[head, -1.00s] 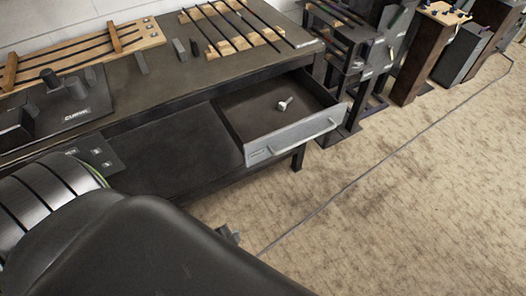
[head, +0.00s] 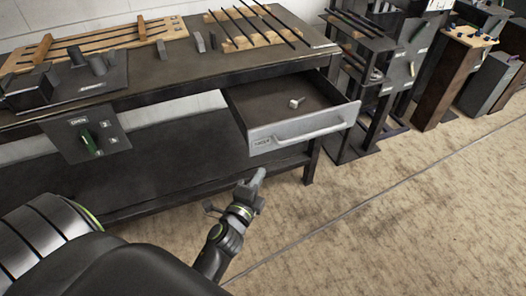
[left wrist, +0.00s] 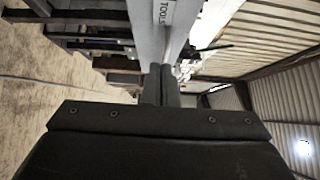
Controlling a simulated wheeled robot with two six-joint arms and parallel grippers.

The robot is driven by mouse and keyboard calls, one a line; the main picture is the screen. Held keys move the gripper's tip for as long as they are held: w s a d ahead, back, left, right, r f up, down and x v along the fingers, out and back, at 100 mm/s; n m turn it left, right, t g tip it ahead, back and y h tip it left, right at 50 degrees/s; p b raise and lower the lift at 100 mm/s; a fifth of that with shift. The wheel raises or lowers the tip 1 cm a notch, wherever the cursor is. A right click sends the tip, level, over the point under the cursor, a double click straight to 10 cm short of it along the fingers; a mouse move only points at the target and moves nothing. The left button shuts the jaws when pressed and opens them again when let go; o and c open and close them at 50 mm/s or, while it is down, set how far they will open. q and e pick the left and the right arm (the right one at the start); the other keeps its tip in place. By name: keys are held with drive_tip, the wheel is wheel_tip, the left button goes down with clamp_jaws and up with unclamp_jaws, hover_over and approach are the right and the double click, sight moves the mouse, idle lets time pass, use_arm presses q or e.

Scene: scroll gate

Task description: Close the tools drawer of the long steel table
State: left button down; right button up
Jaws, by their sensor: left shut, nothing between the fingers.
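The tools drawer (head: 280,137) of the long steel table (head: 150,84) stands pulled out, with a long bar handle (head: 312,130) and a TOOLS label on its grey front. A small pale metal part lies inside it. My left gripper (head: 259,173) is shut and empty, just in front of and below the drawer front; whether it touches is unclear. In the left wrist view the shut fingers (left wrist: 161,84) point at the drawer front (left wrist: 150,30) beside the TOOLS label. My right gripper is not in view.
Wooden racks with dark rods (head: 250,27) lie on the tabletop. Dark stands and pedestals (head: 452,75) are at the right. The floor in front is clear.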

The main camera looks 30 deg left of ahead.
use_arm(q)
approach(269, 140)
drive_tip(key=w+d, duration=0.3)
drive_tip(key=w+a, duration=0.2)
drive_tip(key=a, duration=0.1)
drive_tip(key=shift+w+a+f+b, duration=0.15)
drive_tip(key=shift+w+a+b, duration=0.15)
drive_tip(key=shift+b, duration=0.05)
